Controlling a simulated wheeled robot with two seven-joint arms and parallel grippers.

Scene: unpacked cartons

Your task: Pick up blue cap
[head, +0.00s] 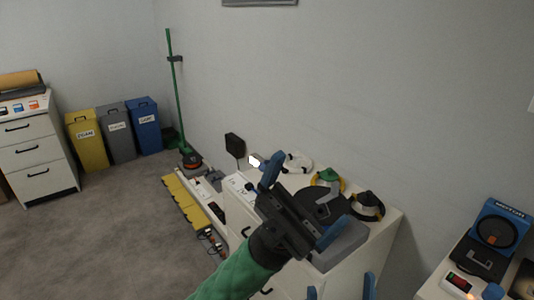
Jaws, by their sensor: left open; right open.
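I cannot make out a blue cap with certainty.
At the right, a blue device (502,232) stands on another white unit. Yellow, grey and blue bins (145,125) and a drawer cabinet (35,150) stand left.

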